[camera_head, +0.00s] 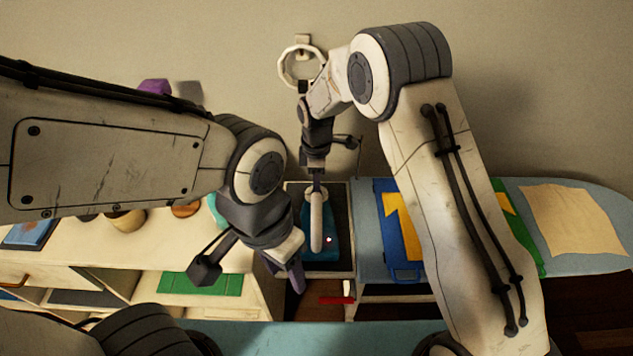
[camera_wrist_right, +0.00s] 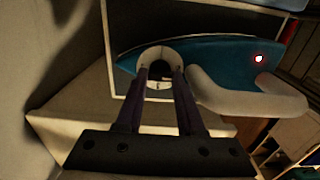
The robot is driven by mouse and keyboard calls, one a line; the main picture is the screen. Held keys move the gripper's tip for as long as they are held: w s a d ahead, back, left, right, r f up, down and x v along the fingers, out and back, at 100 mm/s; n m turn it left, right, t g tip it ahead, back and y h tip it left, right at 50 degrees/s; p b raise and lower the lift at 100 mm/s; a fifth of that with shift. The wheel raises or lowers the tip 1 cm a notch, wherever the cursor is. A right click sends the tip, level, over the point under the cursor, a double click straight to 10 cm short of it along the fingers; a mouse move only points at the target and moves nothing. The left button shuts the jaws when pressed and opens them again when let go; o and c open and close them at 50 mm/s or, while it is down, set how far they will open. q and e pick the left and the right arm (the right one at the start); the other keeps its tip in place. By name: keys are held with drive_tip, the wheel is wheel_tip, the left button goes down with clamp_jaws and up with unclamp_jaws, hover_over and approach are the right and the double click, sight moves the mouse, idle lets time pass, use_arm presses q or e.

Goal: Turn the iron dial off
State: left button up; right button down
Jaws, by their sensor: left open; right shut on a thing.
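The iron (camera_head: 331,243) has a teal body and a white handle (camera_head: 316,222), and rests on a dark pad at the left end of the ironing board. A small red light (camera_head: 329,240) glows on it. My right gripper (camera_head: 316,188) reaches down to the iron's far end. In the right wrist view its fingers (camera_wrist_right: 160,82) are shut on the round white dial (camera_wrist_right: 157,55); the dial's markings cannot be read. The teal body (camera_wrist_right: 215,55) and red light (camera_wrist_right: 258,58) also show there. My left gripper (camera_head: 245,275) is open and empty, left of the iron.
The ironing board (camera_head: 590,205) extends right with folded blue (camera_head: 400,262) and green clothes and a beige cloth (camera_head: 572,220). A cream shelf unit (camera_head: 150,250) with several items stands left. A white ring (camera_head: 284,68) hangs on the back wall. A red object (camera_head: 336,300) lies below the iron.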

idle(0.5)
drive_tip(key=c, duration=0.8)
unclamp_jaws()
wheel_tip(320, 180, up, 11)
drive_tip(key=b, duration=0.1)
drive_tip(key=shift+f+b, duration=0.2)
drive_tip(key=shift+b, duration=0.2)
